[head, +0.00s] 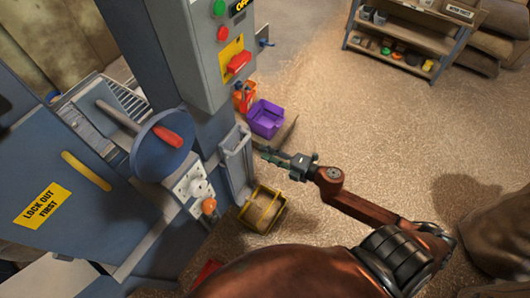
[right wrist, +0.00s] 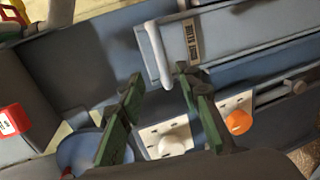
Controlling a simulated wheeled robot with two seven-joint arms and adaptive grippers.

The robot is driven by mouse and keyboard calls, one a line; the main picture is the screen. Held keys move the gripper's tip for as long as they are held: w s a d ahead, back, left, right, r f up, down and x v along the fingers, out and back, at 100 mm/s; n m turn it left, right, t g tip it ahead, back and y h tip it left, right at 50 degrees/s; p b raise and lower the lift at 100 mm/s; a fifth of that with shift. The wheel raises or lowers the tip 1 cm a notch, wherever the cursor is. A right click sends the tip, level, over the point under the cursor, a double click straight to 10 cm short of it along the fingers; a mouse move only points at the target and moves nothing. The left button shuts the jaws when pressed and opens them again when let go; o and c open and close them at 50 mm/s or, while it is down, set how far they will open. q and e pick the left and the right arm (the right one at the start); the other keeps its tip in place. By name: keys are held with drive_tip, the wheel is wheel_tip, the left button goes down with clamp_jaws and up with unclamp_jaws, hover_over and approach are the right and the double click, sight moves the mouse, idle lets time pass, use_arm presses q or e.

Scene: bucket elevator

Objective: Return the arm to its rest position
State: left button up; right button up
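My right arm (head: 365,208) reaches in from the lower right of the head view. Its gripper (head: 268,155) points left toward the blue-grey machine column, close to a grey bracket (head: 235,142) on it. In the right wrist view the two green fingers of the right gripper (right wrist: 158,80) are spread apart with nothing seen held between them. A pale upright handle (right wrist: 153,55) on a grey panel shows beyond the fingers; I cannot tell the exact gap. My left gripper is not in view.
The machine carries a control box (head: 203,60), a blue disc (head: 160,148) and an orange knob (head: 209,206). A yellow bin (head: 264,209) stands below my gripper, a purple bin (head: 265,118) behind it. A shelf (head: 405,45) stands far back. The floor at right is largely open.

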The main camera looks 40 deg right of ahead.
idle(0.3)
